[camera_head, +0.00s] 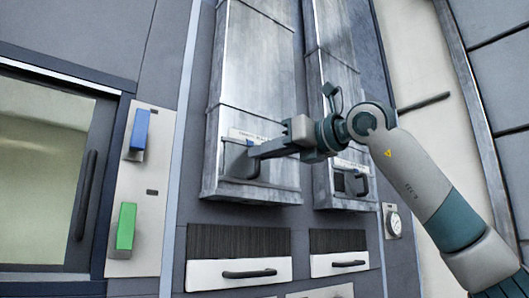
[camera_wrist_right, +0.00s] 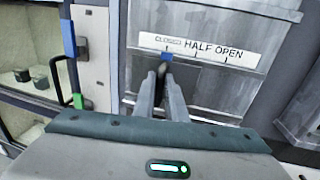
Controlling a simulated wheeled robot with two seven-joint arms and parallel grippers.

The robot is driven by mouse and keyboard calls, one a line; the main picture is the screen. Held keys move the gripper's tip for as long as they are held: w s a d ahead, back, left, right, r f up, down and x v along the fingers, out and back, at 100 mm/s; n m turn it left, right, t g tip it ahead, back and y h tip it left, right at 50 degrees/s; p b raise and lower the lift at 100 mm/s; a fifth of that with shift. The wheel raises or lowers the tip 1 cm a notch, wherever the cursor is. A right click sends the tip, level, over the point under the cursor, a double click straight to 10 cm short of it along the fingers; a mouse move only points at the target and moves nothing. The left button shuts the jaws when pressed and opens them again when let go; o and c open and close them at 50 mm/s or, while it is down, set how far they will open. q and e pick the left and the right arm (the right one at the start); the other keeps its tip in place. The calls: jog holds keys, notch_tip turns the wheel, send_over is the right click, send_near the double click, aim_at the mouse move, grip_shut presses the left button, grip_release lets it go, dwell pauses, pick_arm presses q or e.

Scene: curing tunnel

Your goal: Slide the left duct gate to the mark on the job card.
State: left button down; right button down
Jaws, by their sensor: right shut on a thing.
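The left duct (camera_head: 255,75) is a tall grey metal duct. Its gate (camera_head: 233,158) is a flat plate low on its front, under a white scale strip (camera_head: 240,133). In the right wrist view the strip (camera_wrist_right: 240,52) reads CLOSED, HALF, OPEN with tick marks. A blue pointer (camera_wrist_right: 167,57) stands below the CLOSED end. My right gripper (camera_head: 251,155) reaches in from the right. Its fingers (camera_wrist_right: 163,82) are shut on the gate's dark handle (camera_wrist_right: 162,68), largely hidden between them. I cannot make out a job card. My left gripper is out of view.
The right duct (camera_head: 335,75) stands close by, with its own gate handle (camera_head: 357,184). Drawers (camera_head: 238,273) lie below. At left are a blue handle (camera_head: 139,130), a green handle (camera_head: 126,226) and a windowed door (camera_head: 45,170).

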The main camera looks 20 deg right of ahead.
jog(key=w+d+p, duration=0.2)
jog(key=w+d, duration=0.1)
jog(key=d, duration=0.6)
jog(key=shift+w+d+r+p, duration=0.15)
jog(key=shift+d+r+p, duration=0.05)
jog(key=shift+p, duration=0.15)
jog(key=c, duration=2)
grip_release()
jog(key=shift+o, duration=1)
jog(key=shift+w+d+f, duration=0.15)
jog(key=shift+d, duration=0.1)
jog(key=shift+a, duration=0.1)
jog(key=b+v, duration=0.6)
jog(key=v, duration=1.1)
jog(key=shift+s+d, duration=0.2)
jog(key=shift+d, duration=0.1)
jog(key=shift+f, duration=0.1)
